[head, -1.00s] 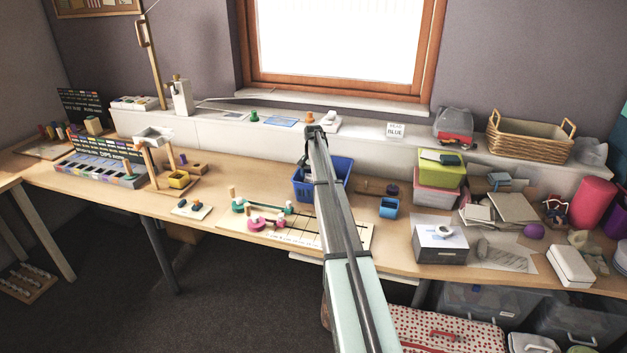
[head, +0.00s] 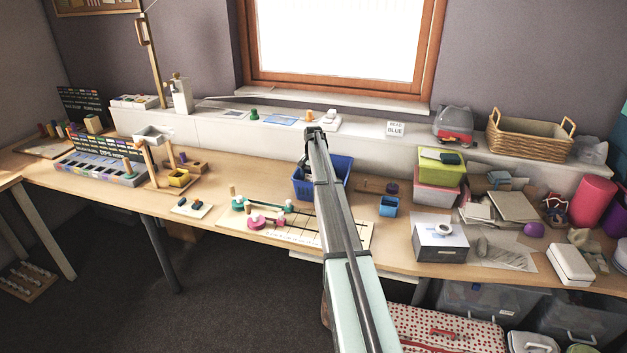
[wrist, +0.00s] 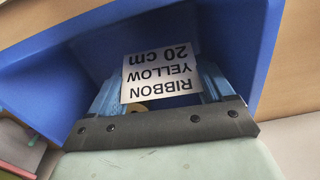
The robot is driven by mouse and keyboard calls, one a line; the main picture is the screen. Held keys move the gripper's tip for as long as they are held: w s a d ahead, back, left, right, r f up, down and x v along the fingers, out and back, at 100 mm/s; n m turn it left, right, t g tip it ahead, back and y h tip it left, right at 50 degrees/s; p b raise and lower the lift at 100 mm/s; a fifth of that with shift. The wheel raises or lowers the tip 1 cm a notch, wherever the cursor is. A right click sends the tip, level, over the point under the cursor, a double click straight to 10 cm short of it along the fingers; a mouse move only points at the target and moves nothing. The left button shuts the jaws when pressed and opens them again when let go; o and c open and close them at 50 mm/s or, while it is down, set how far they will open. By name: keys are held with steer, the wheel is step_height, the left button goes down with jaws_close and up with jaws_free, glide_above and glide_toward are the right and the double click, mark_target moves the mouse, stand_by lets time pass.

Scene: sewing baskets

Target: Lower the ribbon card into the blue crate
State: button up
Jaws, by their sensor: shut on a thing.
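The blue crate (head: 340,168) stands on the table below the window, partly hidden behind my arm in the head view. In the wrist view the crate's blue wall (wrist: 38,95) surrounds the fingers, and its open inside lies beyond them. The ribbon card (wrist: 160,72) is white with the words "RIBBON YELLOW 20 cm", upside down in the wrist view. My gripper (wrist: 160,88) is shut on the card, with one blue finger at each side of it. The card appears over or within the crate mouth; its exact height is unclear. The head view hides the fingertips and the card.
A small blue box (head: 389,206) stands right of the crate. A board with pink and green pieces (head: 290,228) lies in front of it. A sign reading "BLUE" (head: 396,129) sits on the ledge behind.

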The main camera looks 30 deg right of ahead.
steer(key=shift+f, duration=1.95)
stand_by(1.3)
steer(key=o, duration=0.9)
steer(key=shift+r, duration=0.1)
